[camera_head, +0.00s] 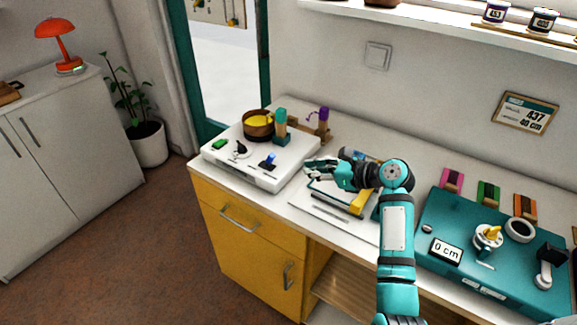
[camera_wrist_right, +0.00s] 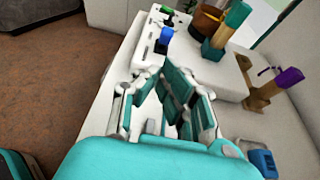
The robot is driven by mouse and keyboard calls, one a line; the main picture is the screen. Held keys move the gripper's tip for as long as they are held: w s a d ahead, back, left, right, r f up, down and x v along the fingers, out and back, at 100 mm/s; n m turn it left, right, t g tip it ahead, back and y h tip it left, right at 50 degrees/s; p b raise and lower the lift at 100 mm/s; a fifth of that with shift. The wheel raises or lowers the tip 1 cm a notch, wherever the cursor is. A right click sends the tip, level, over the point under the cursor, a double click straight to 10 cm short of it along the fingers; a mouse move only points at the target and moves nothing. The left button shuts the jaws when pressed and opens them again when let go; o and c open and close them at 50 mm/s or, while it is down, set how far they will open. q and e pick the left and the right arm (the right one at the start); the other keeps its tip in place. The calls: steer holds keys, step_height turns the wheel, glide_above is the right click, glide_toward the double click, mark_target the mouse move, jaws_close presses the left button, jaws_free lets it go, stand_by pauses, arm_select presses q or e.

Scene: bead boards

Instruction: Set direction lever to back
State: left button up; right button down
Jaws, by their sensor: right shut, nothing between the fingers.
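A white panel (camera_head: 223,159) stands at the left end of the counter. A blue-topped lever (camera_head: 268,162) rises from its front right part; it also shows in the right wrist view (camera_wrist_right: 166,37). A black lever (camera_head: 240,150) and a green control (camera_head: 219,144) sit farther left on the panel. The labels are too small to read, so I cannot tell which is the direction lever or its setting. My right gripper (camera_head: 311,169) is shut and empty, just right of the panel and apart from the blue-topped lever. My left gripper is out of view.
A brown pot with yellow contents (camera_head: 258,121), a teal-topped block (camera_head: 280,121) and a purple-topped post (camera_head: 323,119) stand at the back. A teal board (camera_head: 450,225) with a dial and display lies right of my arm. The counter's front edge is close below the panel.

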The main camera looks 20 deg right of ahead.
glide_toward(269, 165)
steer(key=x, duration=0.4)
steer(key=shift+w+d+f, duration=0.2)
steer(key=shift+w+f, duration=0.15)
steer(key=shift+f, duration=0.1)
steer(key=shift+w+a+f, duration=0.15)
steer(key=shift+w+a, duration=0.05)
steer(key=shift+w, duration=0.1)
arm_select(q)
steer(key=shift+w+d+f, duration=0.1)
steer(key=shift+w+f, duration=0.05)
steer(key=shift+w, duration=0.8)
